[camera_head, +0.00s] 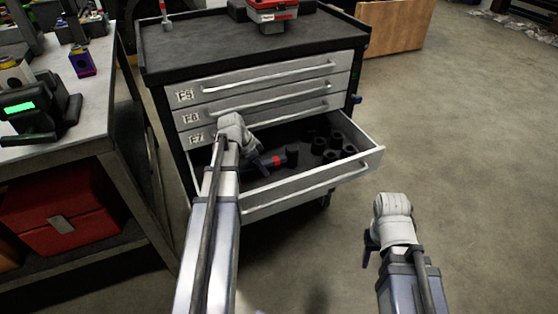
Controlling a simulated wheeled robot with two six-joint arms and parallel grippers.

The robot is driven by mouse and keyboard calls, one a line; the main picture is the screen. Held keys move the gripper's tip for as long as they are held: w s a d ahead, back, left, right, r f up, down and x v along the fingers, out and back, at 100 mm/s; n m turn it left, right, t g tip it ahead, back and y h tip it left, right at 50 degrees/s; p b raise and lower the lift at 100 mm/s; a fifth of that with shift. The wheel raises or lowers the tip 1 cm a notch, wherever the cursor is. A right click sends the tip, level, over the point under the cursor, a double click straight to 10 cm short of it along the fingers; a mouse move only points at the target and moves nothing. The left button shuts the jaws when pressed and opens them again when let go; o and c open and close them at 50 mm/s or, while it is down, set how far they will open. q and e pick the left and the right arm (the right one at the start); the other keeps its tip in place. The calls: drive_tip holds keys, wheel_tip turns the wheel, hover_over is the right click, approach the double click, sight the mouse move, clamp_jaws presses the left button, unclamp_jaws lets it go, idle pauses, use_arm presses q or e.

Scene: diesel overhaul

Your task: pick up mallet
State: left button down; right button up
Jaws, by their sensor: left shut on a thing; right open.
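The mallet (291,156) is in the open drawer (364,164) of the tool cabinet. Its dark head and a red band show; the rest of it is hard to make out against the dark drawer floor. My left gripper (263,168) reaches into the left part of the drawer and is shut on the mallet, beside the red band. My arm and wrist hide part of the drawer front and the grip. My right gripper (370,252) is open and empty, over bare floor to the right of the cabinet.
Several black cylindrical parts (334,144) stand in the drawer to the right of the mallet. Closed drawers (262,90) are above. A red and grey object (271,9) sits on the cabinet top (225,45). A workbench (88,130) is close on the left. The floor at right is clear.

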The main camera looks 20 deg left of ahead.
use_arm(q)
drive_tip(key=shift+r, duration=0.1)
wheel_tip(320, 180, up, 10)
drive_tip(key=p, duration=1)
drive_tip(key=c, duration=1.2)
unclamp_jaws()
drive_tip(key=shift+c, duration=0.2)
clamp_jaws()
